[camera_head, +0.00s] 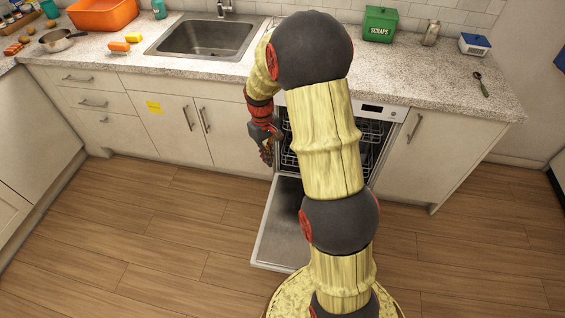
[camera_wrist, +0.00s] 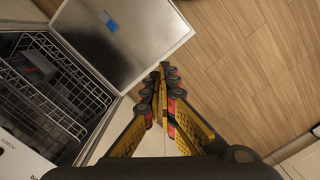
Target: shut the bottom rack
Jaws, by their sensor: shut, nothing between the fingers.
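The dishwasher is open, its door (camera_head: 280,222) folded down over the floor. The door's inner face also fills the upper left of the wrist view (camera_wrist: 145,50). A wire rack (camera_wrist: 62,88) shows in the wrist view inside the opening, close to the door's hinge edge. I cannot tell which rack it is or how far out it sits. Racks show only partly in the head view (camera_head: 288,160), with my arm covering the middle of the opening. My gripper (camera_head: 267,155) is left of the opening, pointing down. In the wrist view its fingertips (camera_wrist: 163,78) are together and empty, apart from the rack.
The wooden floor (camera_head: 130,235) is clear around the door.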

